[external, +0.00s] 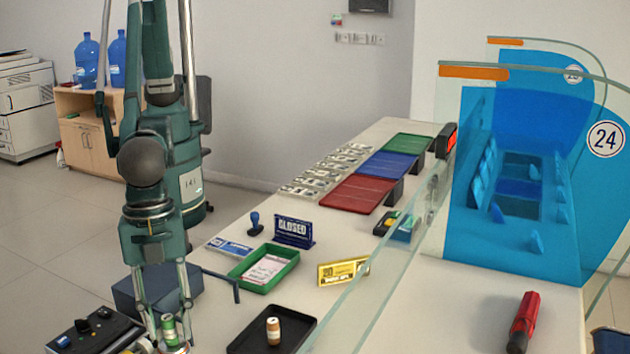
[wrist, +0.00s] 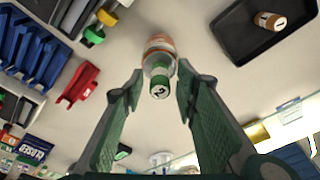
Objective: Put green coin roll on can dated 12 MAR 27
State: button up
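The green coin roll (external: 168,329) stands upright at the bottom left of the external view, and its numbered end faces me in the wrist view (wrist: 160,86). It appears to rest on a round can with an orange and pale label (wrist: 159,44); the can's date is not readable. My gripper (wrist: 160,72) has one finger on each side of the roll, with gaps visible on both sides. In the external view my gripper (external: 167,318) points down over the roll with its fingers apart. The can is mostly cut off in that view.
A black tray (external: 240,343) holds an orange-brown coin roll (external: 273,331). A green tray (external: 287,273), a yellow sign (external: 342,271) and a dark device with knobs (external: 98,335) are nearby. A glass screen runs along the counter's right side.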

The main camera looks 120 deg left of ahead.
notch_tip(320, 180, up, 11)
jog(key=s+a, duration=0.1)
jog(key=shift+f, duration=0.2)
jog(key=shift+s, duration=0.1)
dwell(0.7)
jog(key=shift+a, duration=0.1)
